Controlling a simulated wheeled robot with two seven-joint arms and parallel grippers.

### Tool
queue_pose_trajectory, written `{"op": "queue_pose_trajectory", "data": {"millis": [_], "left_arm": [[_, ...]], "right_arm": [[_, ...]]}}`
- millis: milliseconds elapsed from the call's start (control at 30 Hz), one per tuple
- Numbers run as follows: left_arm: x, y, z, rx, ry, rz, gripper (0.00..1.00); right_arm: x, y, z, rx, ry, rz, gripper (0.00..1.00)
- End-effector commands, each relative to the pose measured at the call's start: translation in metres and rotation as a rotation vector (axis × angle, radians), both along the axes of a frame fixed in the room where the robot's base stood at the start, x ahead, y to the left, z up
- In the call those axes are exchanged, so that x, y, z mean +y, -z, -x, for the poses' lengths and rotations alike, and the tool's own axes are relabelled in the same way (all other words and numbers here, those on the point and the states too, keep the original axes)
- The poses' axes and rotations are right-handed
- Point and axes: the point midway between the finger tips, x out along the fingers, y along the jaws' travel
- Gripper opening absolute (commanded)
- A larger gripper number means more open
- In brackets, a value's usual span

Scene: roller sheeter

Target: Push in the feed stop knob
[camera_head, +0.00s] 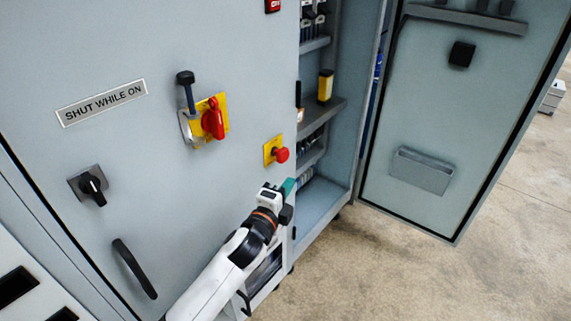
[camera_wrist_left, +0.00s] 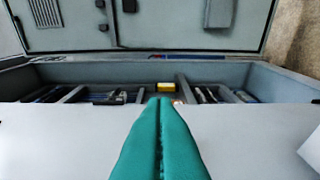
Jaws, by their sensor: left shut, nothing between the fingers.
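A red mushroom-shaped knob (camera_head: 281,155) on a yellow plate (camera_head: 268,150) sits on the grey cabinet front, near the edge of the opening; it looks like the feed stop knob. My left gripper (camera_head: 289,186) is just below it in the head view, apart from it, with its teal fingers shut and empty. In the left wrist view the shut fingers (camera_wrist_left: 162,102) point towards the open cabinet bay, and I cannot make out the knob there. Whether the knob is in or out is hard to tell. My right gripper is not in view.
A red rotary handle (camera_head: 213,120) on a yellow plate, a black selector (camera_head: 93,187) and a black door handle (camera_head: 134,268) stick out of the cabinet front. The cabinet door (camera_head: 455,120) stands open at right. Bare floor (camera_head: 400,265) lies in front of it.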

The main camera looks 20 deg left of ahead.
Motion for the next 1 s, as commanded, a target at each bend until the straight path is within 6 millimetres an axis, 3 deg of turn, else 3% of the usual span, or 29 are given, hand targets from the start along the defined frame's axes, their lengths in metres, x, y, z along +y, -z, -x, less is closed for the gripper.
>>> {"op": "queue_pose_trajectory", "data": {"millis": [100, 333, 400, 600, 1000], "left_arm": [[-0.003, -0.002, -0.027, -0.002, 0.0, 0.001, 0.0], [-0.006, -0.001, -0.071, 0.001, -0.001, 0.001, 0.0], [0.008, -0.002, -0.072, 0.001, -0.001, -0.003, 0.0], [0.027, 0.0, -0.079, 0.001, 0.0, -0.001, 0.0], [0.031, 0.0, -0.08, 0.0, 0.0, 0.001, 0.0]], "right_arm": [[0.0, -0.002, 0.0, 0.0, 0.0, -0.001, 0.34], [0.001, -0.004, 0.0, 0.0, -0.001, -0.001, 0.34], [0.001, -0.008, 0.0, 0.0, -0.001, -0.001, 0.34], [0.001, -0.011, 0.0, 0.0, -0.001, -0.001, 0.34], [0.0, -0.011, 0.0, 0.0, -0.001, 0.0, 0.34]]}}
